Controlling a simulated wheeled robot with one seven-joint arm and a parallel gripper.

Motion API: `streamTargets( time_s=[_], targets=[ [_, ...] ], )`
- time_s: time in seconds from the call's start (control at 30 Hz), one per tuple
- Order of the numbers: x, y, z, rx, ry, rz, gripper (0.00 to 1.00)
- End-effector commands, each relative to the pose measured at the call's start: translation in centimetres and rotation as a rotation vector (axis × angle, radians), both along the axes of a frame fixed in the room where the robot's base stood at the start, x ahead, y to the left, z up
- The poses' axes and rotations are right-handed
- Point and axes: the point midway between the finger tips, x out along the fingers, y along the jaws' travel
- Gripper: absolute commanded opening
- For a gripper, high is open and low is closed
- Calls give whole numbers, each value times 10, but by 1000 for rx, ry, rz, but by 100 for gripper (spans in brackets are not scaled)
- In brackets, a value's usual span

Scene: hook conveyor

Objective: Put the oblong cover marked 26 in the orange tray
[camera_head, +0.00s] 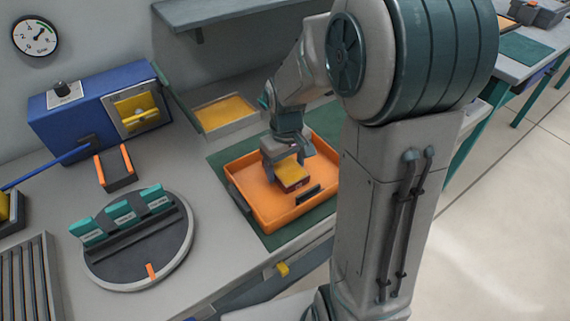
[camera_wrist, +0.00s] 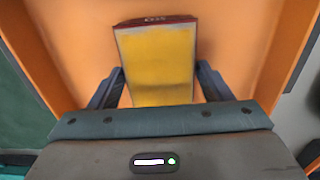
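A block with a yellow top and dark red sides (camera_head: 291,176) is over or on the floor of the orange tray (camera_head: 270,219). Its dark red end bears small pale marks too blurred to read, so I cannot tell whether it is the cover marked 26. My gripper (camera_head: 287,158) points down into the tray. In the wrist view the block (camera_wrist: 157,62) lies between my two fingers (camera_wrist: 160,70), one close along each long side. I cannot tell whether they press on it, nor whether the block rests on the tray floor.
The tray stands on a green mat (camera_head: 276,239). To the left is a round turntable (camera_head: 138,262) with several teal-labelled pieces. Behind are a blue machine (camera_head: 75,119), an orange-and-black holder (camera_head: 115,168) and a yellow-floored tray (camera_head: 224,113). A shelf (camera_head: 240,11) hangs above.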

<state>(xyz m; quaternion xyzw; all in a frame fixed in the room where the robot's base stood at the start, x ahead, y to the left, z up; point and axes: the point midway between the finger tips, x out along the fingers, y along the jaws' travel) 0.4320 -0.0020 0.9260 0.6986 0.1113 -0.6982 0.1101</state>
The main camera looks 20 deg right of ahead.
Motion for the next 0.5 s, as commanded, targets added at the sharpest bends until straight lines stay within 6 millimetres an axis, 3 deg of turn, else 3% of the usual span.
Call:
streamTargets(
  time_s=[0.33, 0.5],
  targets=[
    [0, 0, 1, 0, 1, 0, 87],
    [1, 0, 17, -1, -4, 0, 87]
  ],
)
